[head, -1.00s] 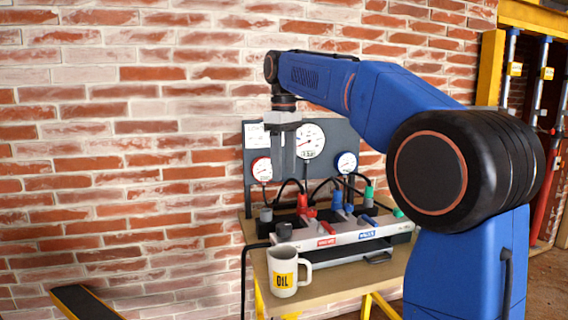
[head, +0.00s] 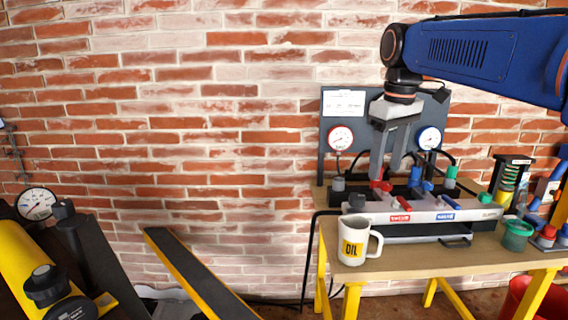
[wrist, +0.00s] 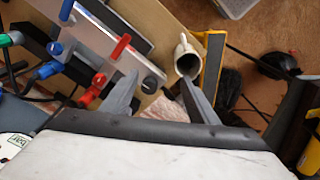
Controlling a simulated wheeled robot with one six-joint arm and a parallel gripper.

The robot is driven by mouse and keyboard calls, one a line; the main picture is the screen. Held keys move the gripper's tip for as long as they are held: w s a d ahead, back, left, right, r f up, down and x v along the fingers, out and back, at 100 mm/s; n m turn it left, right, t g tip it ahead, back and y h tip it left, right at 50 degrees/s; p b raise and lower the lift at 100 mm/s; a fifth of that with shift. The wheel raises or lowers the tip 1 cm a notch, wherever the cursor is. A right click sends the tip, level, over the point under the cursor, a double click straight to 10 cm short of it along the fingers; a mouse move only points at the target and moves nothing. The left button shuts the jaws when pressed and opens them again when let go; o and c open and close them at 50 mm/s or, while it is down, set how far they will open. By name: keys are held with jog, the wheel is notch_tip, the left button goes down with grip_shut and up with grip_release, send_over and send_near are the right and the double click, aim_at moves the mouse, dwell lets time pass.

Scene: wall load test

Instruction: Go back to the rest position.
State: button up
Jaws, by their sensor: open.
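My gripper (head: 386,176) hangs pointing down in front of the gauge board in the head view, its two grey fingers apart and nothing between them. In the wrist view my gripper (wrist: 160,97) also shows spread fingers. Below it stands the manifold block (head: 425,220) with red and blue labels, levers and hoses. Red and blue fittings (head: 415,178) are close to the fingertips in the picture; whether they touch cannot be told. The middle of the board is hidden behind my gripper.
A white OIL mug (head: 353,246) stands at the bench's (head: 460,262) front left edge, also in the wrist view (wrist: 186,58). The gauge board (head: 335,165) is against the brick wall. A green cup (head: 517,235) is at right. A yellow-black frame (head: 195,270) is at left.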

jog(key=s+d+f+m+t, duration=0.1)
jog(key=s+d+f+m, duration=0.1)
jog(key=s+f, duration=1)
jog(key=s+d+f+m+t, duration=0.2)
jog(key=s+f+m, duration=0.2)
jog(key=s+f, duration=0.8)
jog(key=shift+f+m, duration=0.3)
jog(key=shift+f, duration=0.6)
jog(key=shift+c, duration=0.2)
dwell(1.5)
